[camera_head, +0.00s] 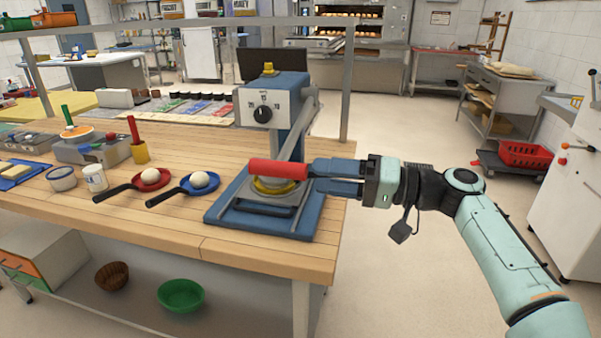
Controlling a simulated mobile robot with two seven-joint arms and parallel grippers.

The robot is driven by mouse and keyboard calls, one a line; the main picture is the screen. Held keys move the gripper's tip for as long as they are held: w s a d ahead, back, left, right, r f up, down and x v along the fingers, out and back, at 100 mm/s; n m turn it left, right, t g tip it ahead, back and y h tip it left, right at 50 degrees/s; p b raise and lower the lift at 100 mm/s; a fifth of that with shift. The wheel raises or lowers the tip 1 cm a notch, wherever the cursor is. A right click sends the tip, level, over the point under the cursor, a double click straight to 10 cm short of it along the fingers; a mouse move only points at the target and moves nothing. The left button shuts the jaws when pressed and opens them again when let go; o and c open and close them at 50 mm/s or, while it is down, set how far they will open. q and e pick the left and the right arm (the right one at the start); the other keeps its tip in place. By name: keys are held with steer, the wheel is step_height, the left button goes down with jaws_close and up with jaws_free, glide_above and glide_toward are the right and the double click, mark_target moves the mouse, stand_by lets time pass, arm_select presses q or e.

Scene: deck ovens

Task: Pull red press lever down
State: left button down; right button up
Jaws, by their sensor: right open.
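The press (272,95) stands on the wooden table, with a blue column, a white dial face and a blue base (225,215). Its red lever handle (278,169) lies level and low, just above the yellow-rimmed round part over the base. A grey lever arm (300,125) runs up from it beside the column. My right gripper (314,175) reaches in from the right with its blue fingers apart. Its fingertips are at the right end of the red handle; I cannot tell whether they touch it. My left gripper is not in view.
Left of the press are a blue pan (184,191) and a red pan (133,184), each with a pale ball, and a white jar (95,178). A grey post (348,70) rises behind. The floor right of the table is clear near my arm.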

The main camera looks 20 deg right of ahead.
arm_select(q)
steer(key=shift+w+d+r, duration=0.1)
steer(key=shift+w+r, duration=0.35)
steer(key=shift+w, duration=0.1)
arm_select(e)
steer(key=v, duration=0.5)
steer(key=shift+s+d, duration=0.15)
steer(key=shift+d, duration=0.2)
